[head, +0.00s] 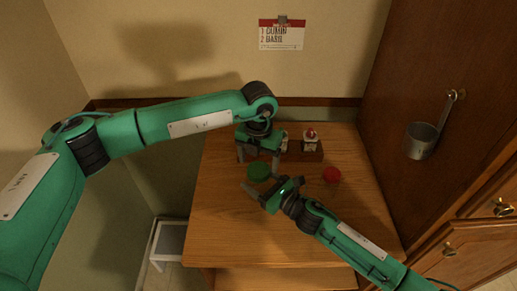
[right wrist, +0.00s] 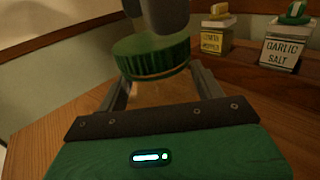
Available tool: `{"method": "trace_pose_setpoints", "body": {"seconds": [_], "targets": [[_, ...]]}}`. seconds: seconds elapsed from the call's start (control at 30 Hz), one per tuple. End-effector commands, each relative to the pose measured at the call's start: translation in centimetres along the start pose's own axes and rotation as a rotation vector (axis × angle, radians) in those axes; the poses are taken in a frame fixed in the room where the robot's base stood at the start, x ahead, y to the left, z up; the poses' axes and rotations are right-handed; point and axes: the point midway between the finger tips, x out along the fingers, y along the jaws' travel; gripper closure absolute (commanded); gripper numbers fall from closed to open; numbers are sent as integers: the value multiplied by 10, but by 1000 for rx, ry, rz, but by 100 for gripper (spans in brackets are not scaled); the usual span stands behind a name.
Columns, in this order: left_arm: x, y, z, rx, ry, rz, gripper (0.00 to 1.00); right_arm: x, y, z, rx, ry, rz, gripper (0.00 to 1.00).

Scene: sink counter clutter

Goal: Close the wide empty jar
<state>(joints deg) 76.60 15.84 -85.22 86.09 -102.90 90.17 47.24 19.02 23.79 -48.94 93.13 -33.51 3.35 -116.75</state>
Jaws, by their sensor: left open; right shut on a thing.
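A green ribbed lid (right wrist: 152,55) sits at the top of a clear jar (right wrist: 162,92) in the right wrist view. I cannot tell whether it is fully seated. The green lid also shows in the head view (head: 258,171), with the jar's body hardly visible below it. My right gripper (head: 260,187) is shut on the jar, with a finger on each side below the lid. My left gripper (head: 259,159) is open and points down just above the lid. Its grey finger (right wrist: 160,16) shows over the lid in the right wrist view.
A metal cup (head: 421,140) hangs on the cabinet. The front of the counter (head: 250,240) is clear.

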Motion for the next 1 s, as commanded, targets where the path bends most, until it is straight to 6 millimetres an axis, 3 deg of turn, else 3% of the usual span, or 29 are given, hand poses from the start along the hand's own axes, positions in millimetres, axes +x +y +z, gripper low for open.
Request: {"method": "trace_pose_setpoints", "body": {"seconds": [0.2,0.57,0.8,1.0], "targets": [[24,0,0,0,0,0,22,0,0,0,0,0,0,96],[29,0,0,1,-1,0,22,0,0,0,0,0,0,96],[29,0,0,1,0,0,66,0,0,0,0,0,0,96],[29,0,0,48,-1,0,69,0,0,0,0,0,0,96]]}}
